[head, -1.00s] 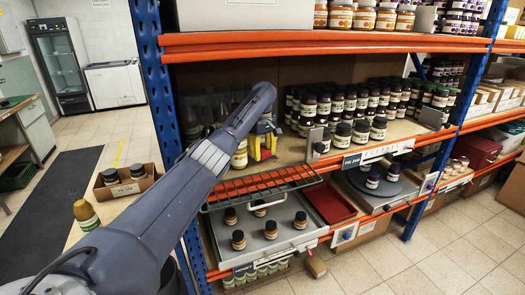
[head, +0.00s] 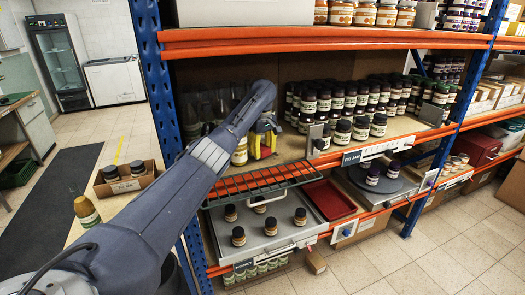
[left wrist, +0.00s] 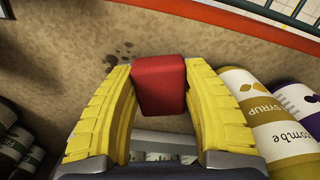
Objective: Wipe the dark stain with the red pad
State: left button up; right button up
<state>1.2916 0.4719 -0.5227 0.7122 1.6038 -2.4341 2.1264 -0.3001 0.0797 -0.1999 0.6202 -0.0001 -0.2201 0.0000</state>
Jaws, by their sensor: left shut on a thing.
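My left gripper (head: 263,140) reaches into the middle shelf of the rack. In the left wrist view its yellow fingers (left wrist: 165,105) are shut on the red pad (left wrist: 158,82). The pad is a small block held at the fingertips. The dark stain (left wrist: 118,54) is a cluster of small dark spots on the tan shelf board, beside the pad's left edge. I cannot tell whether the pad touches the board. My right gripper is out of view.
Dark jars (left wrist: 18,150) stand at the left there. In the head view, rows of jars (head: 350,98) fill the shelf to the right. A wire rack (head: 257,182) juts out below the arm.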

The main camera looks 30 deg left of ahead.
aim_at(271, 157)
pick_arm(q)
jog(key=shift+f, duration=0.8)
jog(key=shift+w+d, duration=0.95)
jog(key=shift+w, duration=0.25)
jog(key=shift+w+d, duration=0.15)
jog(key=shift+w, duration=0.1)
jog(key=shift+f, duration=0.1)
